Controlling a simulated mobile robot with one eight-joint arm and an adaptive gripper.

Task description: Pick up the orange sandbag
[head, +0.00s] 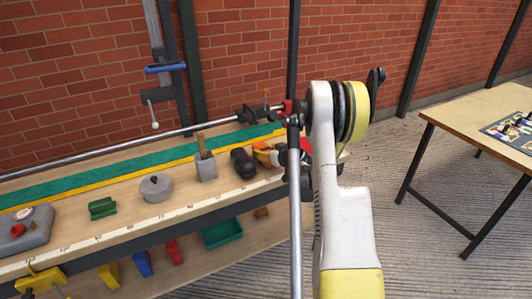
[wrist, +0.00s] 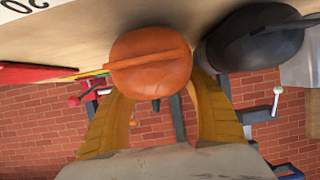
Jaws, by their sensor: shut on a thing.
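The orange sandbag (wrist: 150,72) is a rounded orange bag with a raised strap across it. In the wrist view it sits between the two yellow fingers of my gripper (wrist: 160,85), which is shut on it. In the head view a small patch of orange and yellow shows at the bench's right end, partly hidden by my arm. I cannot tell whether the bag still touches the bench top (wrist: 110,30).
A black bag-like object (wrist: 255,38) lies close beside the sandbag, also seen in the head view (head: 243,163). A table (head: 480,105) is at right, with open floor between.

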